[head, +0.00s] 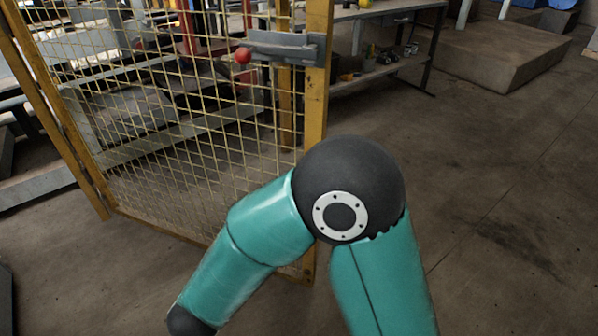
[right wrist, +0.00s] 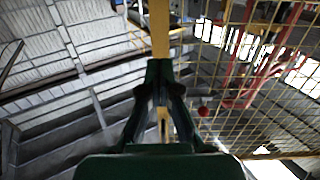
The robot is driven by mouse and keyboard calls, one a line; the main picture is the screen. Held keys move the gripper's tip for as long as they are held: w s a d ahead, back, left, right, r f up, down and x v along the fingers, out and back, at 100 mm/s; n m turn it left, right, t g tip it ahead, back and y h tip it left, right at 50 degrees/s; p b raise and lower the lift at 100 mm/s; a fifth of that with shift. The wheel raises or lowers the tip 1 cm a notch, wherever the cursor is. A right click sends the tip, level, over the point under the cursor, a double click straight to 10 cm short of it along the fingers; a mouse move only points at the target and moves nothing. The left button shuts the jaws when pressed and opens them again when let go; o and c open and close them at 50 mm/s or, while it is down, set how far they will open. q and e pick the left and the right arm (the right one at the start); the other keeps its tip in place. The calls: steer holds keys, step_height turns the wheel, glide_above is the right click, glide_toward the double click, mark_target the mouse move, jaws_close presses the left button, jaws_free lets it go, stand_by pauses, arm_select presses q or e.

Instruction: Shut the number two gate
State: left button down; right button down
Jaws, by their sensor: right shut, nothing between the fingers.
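A yellow-framed wire mesh gate (head: 316,110) stands at the left of the head view; no number shows on it. A grey latch plate (head: 285,47) with a red ball knob (head: 243,56) is mounted near the top of its right upright. My right arm crosses in front of the gate's lower right part and hides some of it. My right gripper (right wrist: 160,64) shows in the right wrist view, shut and empty, with its tips in front of a yellow upright (right wrist: 160,28). The red knob (right wrist: 203,111) is right of the fingers there. My left gripper is not in view.
Another yellow post (head: 286,90) shows behind the mesh. A workbench with a shelf (head: 375,72) stands behind the gate, and a low concrete block (head: 500,55) lies at the back right. The floor (head: 500,200) right of the gate is clear.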

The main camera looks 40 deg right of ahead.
steer(key=b+x, duration=0.1)
steer(key=x, duration=1.2)
steer(key=shift+d, duration=0.25)
steer(key=shift+w+d, duration=0.1)
